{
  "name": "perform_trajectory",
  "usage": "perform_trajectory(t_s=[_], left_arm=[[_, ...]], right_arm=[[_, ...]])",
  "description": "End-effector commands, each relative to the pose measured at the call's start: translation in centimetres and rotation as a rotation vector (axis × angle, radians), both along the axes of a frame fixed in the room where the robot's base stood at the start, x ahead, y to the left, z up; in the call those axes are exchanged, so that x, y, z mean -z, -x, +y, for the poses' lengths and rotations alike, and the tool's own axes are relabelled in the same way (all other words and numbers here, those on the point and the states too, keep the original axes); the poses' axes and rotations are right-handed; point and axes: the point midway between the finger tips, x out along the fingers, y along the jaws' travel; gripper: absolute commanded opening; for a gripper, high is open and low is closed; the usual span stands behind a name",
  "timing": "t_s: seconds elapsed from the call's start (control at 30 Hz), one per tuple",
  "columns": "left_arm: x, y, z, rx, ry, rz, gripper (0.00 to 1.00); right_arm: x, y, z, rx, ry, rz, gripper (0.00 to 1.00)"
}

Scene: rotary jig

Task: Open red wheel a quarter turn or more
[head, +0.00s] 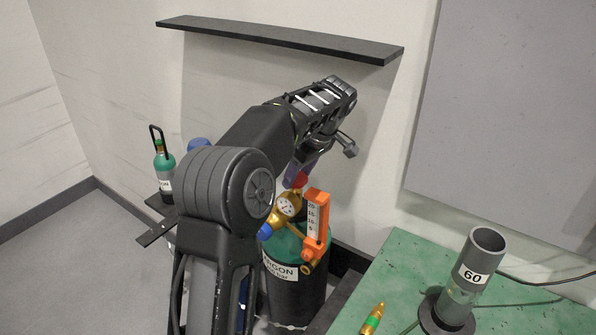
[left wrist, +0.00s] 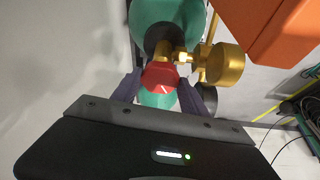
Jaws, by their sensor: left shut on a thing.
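The red wheel (head: 300,180) sits on top of the gas cylinder (head: 288,290), above a brass regulator with a round gauge (head: 289,204). In the left wrist view the red wheel (left wrist: 160,76) lies between the two dark fingers of my left gripper (left wrist: 161,92). My left gripper (head: 297,172) is shut on the wheel from above; its fingers partly hide the wheel in the head view. The brass regulator (left wrist: 222,63) branches off to the right of the wheel in the wrist view. My right gripper is in neither view.
An orange flow meter (head: 316,225) stands beside the gauge. A black shelf (head: 280,38) is on the wall above my arm. A green table (head: 400,270) at the lower right holds a grey tube (head: 471,270). A small green-topped cylinder (head: 165,170) stands at left.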

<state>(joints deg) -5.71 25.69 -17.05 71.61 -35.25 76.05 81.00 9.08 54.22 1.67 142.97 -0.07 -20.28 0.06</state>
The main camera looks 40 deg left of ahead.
Motion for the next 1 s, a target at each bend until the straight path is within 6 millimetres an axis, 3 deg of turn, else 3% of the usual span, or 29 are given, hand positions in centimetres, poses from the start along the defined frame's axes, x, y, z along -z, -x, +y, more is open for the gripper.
perform_trajectory(t_s=[0.6,0.63,0.87,1.0], left_arm=[[0.0,-0.11,-0.07,-0.062,0.002,-0.003,0.11],[0.0,-0.11,-0.07,-0.062,0.002,-0.003,0.53],[0.01,-0.09,-0.04,-0.061,0.002,-0.001,0.72],[0.02,-0.07,-0.02,-0.061,0.001,-0.001,0.73]], right_arm=[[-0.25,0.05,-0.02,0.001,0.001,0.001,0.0],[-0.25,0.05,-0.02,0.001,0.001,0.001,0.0],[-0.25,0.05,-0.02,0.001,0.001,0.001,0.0],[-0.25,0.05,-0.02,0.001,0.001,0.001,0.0]])
